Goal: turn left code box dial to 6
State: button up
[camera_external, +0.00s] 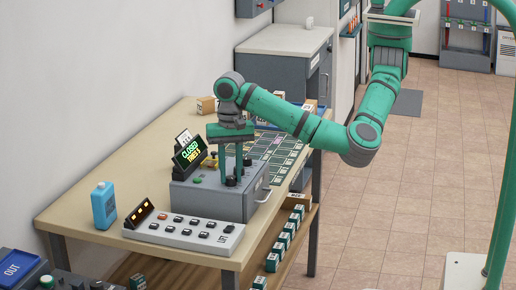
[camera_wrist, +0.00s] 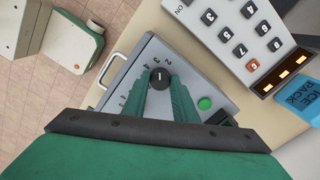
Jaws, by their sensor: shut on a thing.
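The grey code box (camera_external: 215,199) stands on the table with black dials on its top. My gripper (camera_external: 231,176) points down over the box, its two green fingers shut on one black dial (camera_external: 231,181). The wrist view shows this dial (camera_wrist: 159,79) between the fingertips, with a white mark on top and small numbers around its upper and left sides. The exact number it points to is too small to tell. A second dark knob (camera_external: 247,162) shows just behind the fingers in the external view. A green button (camera_wrist: 204,103) lies right of the held dial in the wrist view.
A keypad panel (camera_external: 183,232) lies in front of the box, with a blue ice pack (camera_external: 104,205) to its left. The table's left part (camera_external: 75,213) is clear.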

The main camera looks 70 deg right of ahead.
jog(key=n, duration=1.2)
jog(key=shift+n, duration=0.4)
jog(key=n, duration=1.1)
jog(key=shift+n, duration=0.4)
jog(key=o, duration=1)
jog(key=shift+o, duration=0.2)
